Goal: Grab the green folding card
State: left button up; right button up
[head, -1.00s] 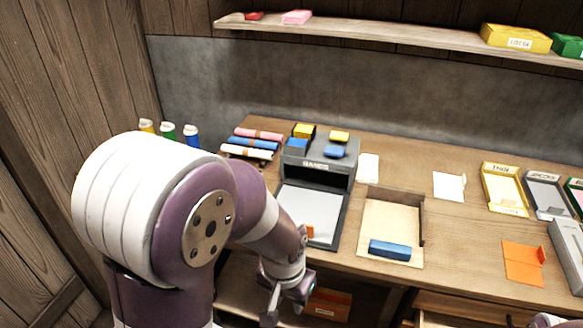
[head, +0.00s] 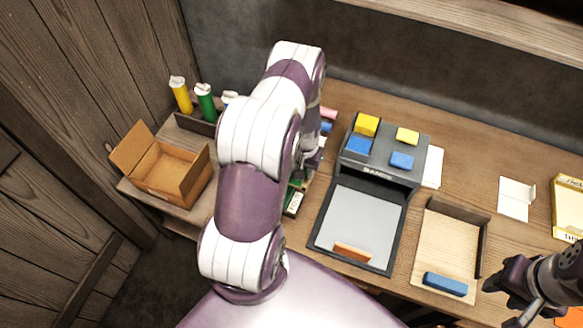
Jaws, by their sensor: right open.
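No green folding card can be clearly made out in the head view. A green object with a pale label (head: 293,199) shows just right of my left arm, partly hidden by it; I cannot tell whether it is a card or a box. My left gripper (head: 300,178) is mostly hidden behind its own arm, close to that green object, and its fingers cannot be made out. My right gripper (head: 506,296) is open at the lower right, beside the wooden tray and apart from its blue block.
A grey press (head: 357,225) stands mid-table with coloured blocks on top. A wooden tray (head: 448,225) holds a blue block (head: 445,284). A white card (head: 516,199) lies at right, with an orange piece (head: 570,318) below. An open cardboard box (head: 165,180) stands left.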

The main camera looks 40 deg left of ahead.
pick_arm(q)
notch_tip(320, 180, down, 2)
jog(key=shift+w+a+f, duration=0.3)
jog(key=c, duration=0.3)
grip_shut()
jog(key=shift+s+d+r, duration=0.2)
jog(key=shift+d, duration=0.05)
